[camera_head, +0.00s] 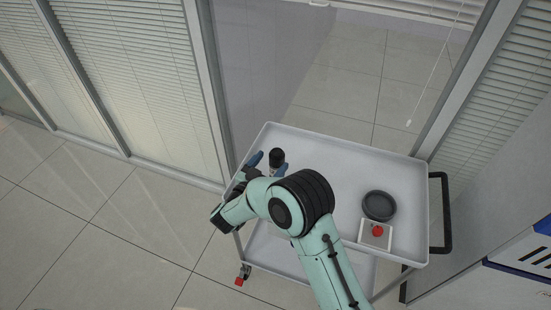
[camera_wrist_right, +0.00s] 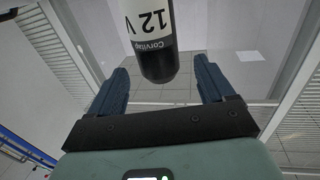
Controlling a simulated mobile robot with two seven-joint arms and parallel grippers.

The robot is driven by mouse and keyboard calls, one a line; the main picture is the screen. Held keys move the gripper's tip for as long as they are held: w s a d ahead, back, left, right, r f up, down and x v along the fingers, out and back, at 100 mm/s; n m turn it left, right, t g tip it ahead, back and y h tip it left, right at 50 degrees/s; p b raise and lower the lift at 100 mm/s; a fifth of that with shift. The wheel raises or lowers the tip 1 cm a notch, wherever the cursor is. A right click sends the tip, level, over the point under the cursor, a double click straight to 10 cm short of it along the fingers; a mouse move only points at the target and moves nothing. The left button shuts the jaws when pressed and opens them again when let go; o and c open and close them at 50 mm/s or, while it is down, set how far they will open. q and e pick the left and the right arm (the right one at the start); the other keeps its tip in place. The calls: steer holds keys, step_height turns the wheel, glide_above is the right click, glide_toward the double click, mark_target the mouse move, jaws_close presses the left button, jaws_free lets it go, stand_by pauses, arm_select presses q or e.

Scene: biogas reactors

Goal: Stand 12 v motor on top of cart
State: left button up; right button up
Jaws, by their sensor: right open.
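The 12 v motor (camera_head: 277,156) is a small cylinder with a black end and a white body, upright at the left part of the cart (camera_head: 335,160) in the head view. In the right wrist view the motor (camera_wrist_right: 158,60) shows its "12 V" label upside down, black end towards me. My right gripper (camera_head: 270,164) is open, with its blue fingers on either side of the motor. In the wrist view gaps show between the motor and both fingers of the gripper (camera_wrist_right: 160,65). My arm hides the motor's foot, so I cannot tell whether it touches the cart top. My left gripper is out of view.
A dark round dish (camera_head: 379,205) and a white box with a red button (camera_head: 377,231) sit at the cart's right side. A black handle (camera_head: 446,212) is on its right end. Glass partitions with blinds (camera_head: 130,70) stand behind. The cart's middle back is clear.

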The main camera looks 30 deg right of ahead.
steer(key=b+v, duration=0.1)
steer(key=v, duration=0.7)
steer(key=shift+s, duration=0.15)
